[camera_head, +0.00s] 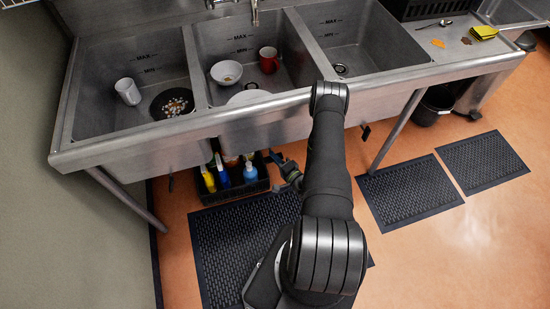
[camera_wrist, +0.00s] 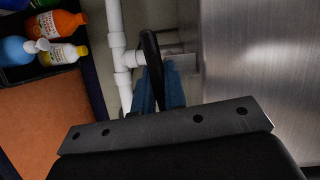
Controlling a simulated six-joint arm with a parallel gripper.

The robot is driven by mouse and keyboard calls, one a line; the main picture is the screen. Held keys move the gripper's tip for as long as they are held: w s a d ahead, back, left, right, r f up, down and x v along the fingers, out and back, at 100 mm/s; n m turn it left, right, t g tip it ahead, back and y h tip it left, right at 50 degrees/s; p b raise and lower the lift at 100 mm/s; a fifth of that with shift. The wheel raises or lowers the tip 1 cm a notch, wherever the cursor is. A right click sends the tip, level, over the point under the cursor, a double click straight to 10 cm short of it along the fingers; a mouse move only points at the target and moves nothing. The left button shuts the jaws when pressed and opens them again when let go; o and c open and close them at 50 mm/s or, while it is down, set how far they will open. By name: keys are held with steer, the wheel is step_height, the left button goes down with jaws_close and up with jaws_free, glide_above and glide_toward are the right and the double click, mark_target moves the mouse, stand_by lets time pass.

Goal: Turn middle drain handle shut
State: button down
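The middle drain handle (camera_wrist: 151,48) is a black lever beside white drain piping (camera_wrist: 117,45) under the sink. In the wrist view it rises from between my gripper's blue fingers (camera_wrist: 159,85). One finger lies on each side, with no clear gap, so the fingers look closed on it. Its lower part is hidden by the fingers. In the head view my gripper (camera_head: 290,174) is low under the front edge of the middle basin (camera_head: 238,45), partly behind my arm. The valve's exact angle is hard to tell.
A black crate (camera_head: 235,193) of bottles stands on the floor left of my gripper. Other handles hang under the left basin (camera_head: 170,184) and right basin (camera_head: 366,132). A metal wall (camera_wrist: 250,55) is close on the right in the wrist view. Black mats (camera_head: 407,191) lie on the floor.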

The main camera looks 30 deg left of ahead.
steer(key=c, duration=1.5)
jaws_free()
steer(key=v, duration=1.7)
steer(key=shift+s+d, duration=0.1)
steer(key=shift+d, duration=0.15)
